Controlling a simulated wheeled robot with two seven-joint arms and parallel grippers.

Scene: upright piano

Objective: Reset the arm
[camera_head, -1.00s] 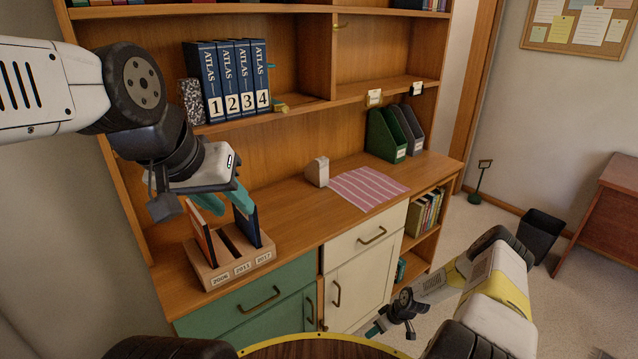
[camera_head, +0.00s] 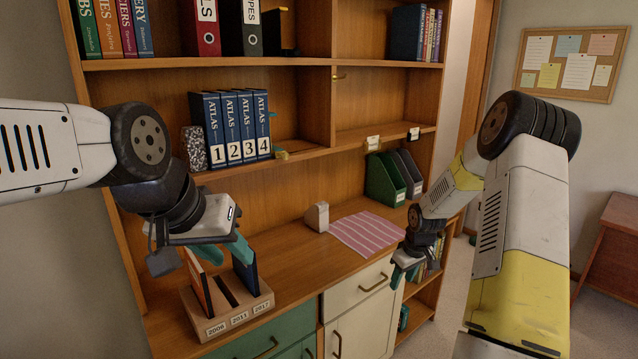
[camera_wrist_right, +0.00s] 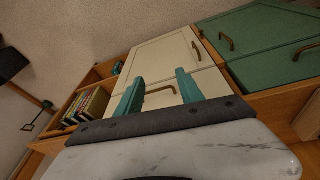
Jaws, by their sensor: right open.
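My right gripper (camera_head: 399,272) is raised in front of the cabinet's right side, pointing down. In the right wrist view its teal fingers (camera_wrist_right: 159,92) are apart with nothing between them.
The counter (camera_head: 290,262) holds a pink striped cloth (camera_head: 366,232), a pale block (camera_head: 317,217) and green and grey file holders (camera_head: 384,180). Blue atlases (camera_head: 235,128) stand on the shelf above. A cream cabinet door (camera_head: 362,325) is below the counter. Open floor lies to the right.

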